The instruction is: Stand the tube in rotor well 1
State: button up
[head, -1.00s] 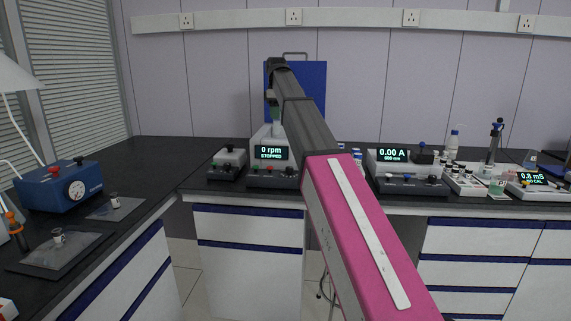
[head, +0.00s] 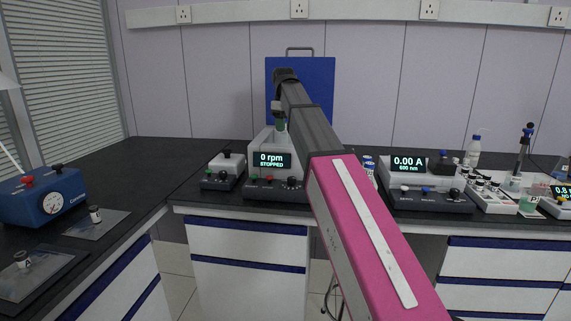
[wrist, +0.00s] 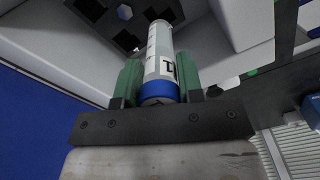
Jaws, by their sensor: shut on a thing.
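The tube (wrist: 162,50) is clear-white with a blue cap and a dark printed mark. My gripper (wrist: 158,78) is shut on it near the cap, with a green finger on each side; the cap is toward the wrist and the other end points away. In the head view my gripper (head: 280,124) hangs above the centrifuge (head: 272,160), whose screen reads 0 rpm, STOPPED. The well numbers are not readable, and the tube's far end appears clear of any well.
The blue raised panel (head: 315,85) stands behind the centrifuge. A small control box (head: 222,170) sits to its left and a 0.00 A meter (head: 428,180) to its right. A blue instrument (head: 42,198) is on the left bench, where dark bench top (head: 130,165) is free.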

notch_tip(320, 180, down, 10)
jog(key=shift+r, duration=0.1)
dwell(0.4)
jog(key=o, duration=1)
jog(key=shift+c, duration=0.2)
notch_tip(320, 180, up, 12)
jog(key=shift+r, duration=0.1)
